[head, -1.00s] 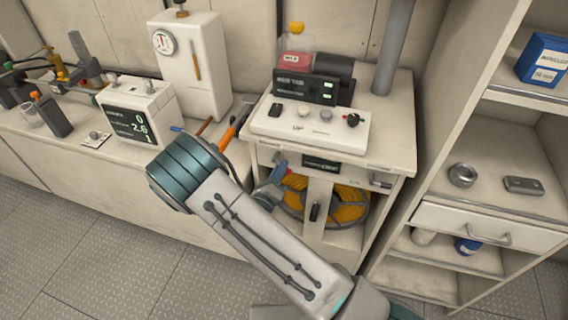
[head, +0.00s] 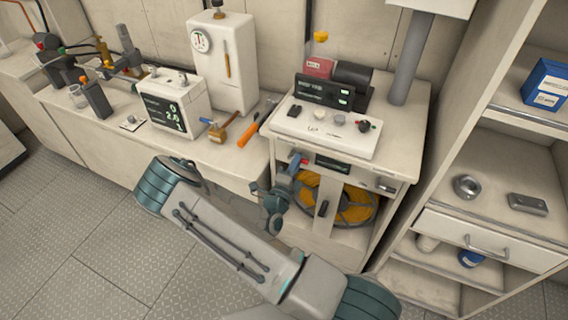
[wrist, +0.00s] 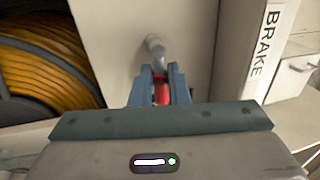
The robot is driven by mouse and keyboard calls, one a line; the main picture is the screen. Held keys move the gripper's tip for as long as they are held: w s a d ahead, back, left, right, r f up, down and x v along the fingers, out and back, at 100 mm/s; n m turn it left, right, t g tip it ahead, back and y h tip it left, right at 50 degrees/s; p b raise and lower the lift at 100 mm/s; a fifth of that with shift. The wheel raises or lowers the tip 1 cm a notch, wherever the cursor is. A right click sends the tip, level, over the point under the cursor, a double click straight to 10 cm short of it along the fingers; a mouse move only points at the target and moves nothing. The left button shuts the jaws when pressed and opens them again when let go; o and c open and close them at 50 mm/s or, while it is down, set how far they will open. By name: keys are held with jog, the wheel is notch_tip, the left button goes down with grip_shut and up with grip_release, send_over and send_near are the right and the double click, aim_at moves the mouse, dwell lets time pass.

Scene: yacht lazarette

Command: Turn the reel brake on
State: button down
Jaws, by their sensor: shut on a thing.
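The brake lever has a red grip (wrist: 162,92) on a grey stem (wrist: 155,50) that comes out of a pale cabinet face. My gripper (wrist: 160,88) is shut on the red grip, with one blue finger on each side of it. The word BRAKE (wrist: 264,45) is printed on a white strip to the right in the wrist view. In the head view my gripper (head: 297,165) is at the left of the cabinet front, under the worktop edge. The orange hose reel (head: 352,204) sits inside the cabinet. The fingers partly hide the lever.
A control box (head: 325,130) and dark display (head: 324,92) stand on the cabinet top. An orange-handled tool (head: 248,131) lies on the left bench. Open shelves (head: 486,192) stand close on the right. The floor (head: 60,250) at left is clear.

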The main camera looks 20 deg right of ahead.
dwell(0.4)
jog(key=c, duration=1.4)
grip_release()
jog(key=b+v, duration=0.3)
jog(key=v, duration=1.1)
jog(key=shift+d, duration=0.1)
